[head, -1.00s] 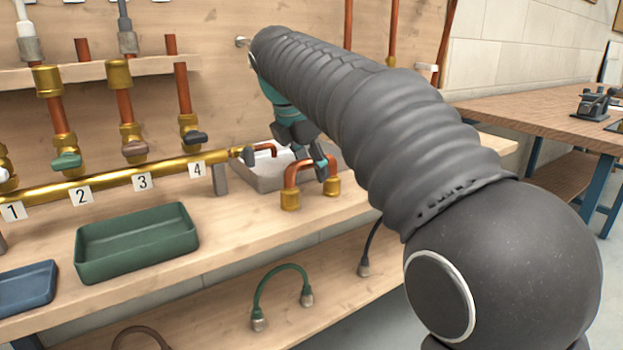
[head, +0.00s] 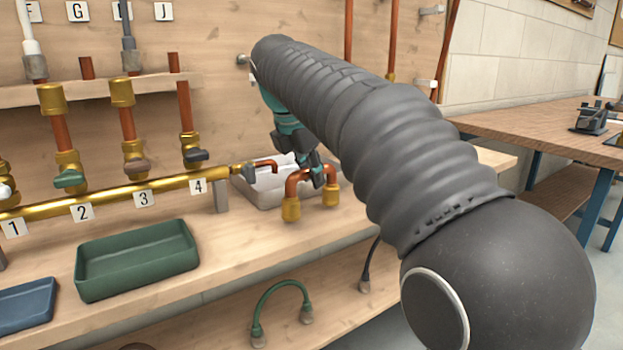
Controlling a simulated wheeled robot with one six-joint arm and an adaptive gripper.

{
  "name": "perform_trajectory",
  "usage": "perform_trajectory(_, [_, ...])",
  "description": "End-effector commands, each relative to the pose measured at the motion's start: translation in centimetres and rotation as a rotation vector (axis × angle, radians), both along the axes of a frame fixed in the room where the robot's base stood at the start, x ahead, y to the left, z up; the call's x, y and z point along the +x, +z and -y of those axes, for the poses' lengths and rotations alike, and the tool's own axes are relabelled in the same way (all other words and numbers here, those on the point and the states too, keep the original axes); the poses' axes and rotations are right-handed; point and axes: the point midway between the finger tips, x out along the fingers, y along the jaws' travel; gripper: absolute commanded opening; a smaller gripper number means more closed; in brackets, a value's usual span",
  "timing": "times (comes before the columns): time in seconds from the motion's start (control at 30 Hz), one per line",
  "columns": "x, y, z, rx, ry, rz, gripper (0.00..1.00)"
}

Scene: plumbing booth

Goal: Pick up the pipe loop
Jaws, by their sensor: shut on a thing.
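The pipe loop (head: 293,189) is a copper U-shaped pipe with a brass fitting at each end. It stands at the right part of the bench, arch up and fittings down, in front of the grey tray. My gripper (head: 316,177) reaches down from behind onto the top of the arch and is shut on the pipe loop. My arm comes in from the right and hides part of the bench behind it. Whether the fittings touch the bench or hang just above it I cannot tell.
A grey tray (head: 264,197) lies right behind the loop. A brass manifold (head: 120,192) with numbered tags and a copper spout runs left of it. A green tray (head: 137,262) and a blue tray (head: 27,310) lie further left. Hoses, one green (head: 278,286), rest on the lower shelf.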

Motion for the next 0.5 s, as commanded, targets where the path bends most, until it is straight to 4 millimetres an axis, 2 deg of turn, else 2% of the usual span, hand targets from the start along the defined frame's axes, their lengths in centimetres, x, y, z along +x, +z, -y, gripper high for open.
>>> perform_trajectory(0.13, [0.1,3.1,0.0,0.001,0.0,0.002,0.0])
perform_trajectory(0.3, [0.5,5.2,4.3,0.0,-0.008,0.004,0.0])
perform_trajectory(0.5, [1.0,7.5,8.0,0.0,-0.005,0.002,0.0])
